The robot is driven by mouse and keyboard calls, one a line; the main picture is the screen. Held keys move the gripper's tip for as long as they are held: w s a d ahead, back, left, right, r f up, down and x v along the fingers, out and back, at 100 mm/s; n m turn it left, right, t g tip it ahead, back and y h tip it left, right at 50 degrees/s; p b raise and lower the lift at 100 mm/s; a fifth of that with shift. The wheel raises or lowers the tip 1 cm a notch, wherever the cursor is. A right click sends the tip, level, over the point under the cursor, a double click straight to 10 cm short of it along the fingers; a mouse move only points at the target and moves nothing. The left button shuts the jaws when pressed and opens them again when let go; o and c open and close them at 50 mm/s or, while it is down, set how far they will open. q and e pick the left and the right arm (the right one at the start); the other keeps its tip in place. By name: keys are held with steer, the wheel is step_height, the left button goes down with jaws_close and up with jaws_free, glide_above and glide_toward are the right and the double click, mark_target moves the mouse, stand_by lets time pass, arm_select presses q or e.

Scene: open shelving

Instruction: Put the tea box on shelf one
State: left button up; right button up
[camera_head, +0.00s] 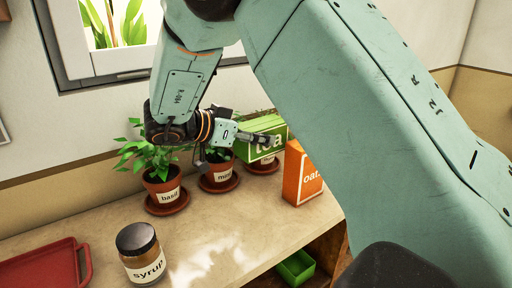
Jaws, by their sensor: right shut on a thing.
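The tea box (246,151) is green with a white label reading "tea". My right gripper (262,139) is shut on it and holds it above the back of the counter, in front of the potted plants. The right arm covers much of the right side of the view. My left gripper is not in view. Part of an open shelf (325,252) shows under the counter at the lower right; no shelf number can be read.
An orange oat box (302,176) stands just right of the tea box. Potted basil (166,191) and a pot partly reading "mint" (217,175) stand left. A syrup jar (140,256), red tray (42,268) and green bin (296,267) are nearer. The counter's middle (225,222) is clear.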

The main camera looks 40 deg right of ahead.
step_height(320, 180, up, 5)
steer(key=shift+r+p, duration=0.15)
steer(key=shift+p, duration=0.4)
steer(key=shift+s, duration=0.15)
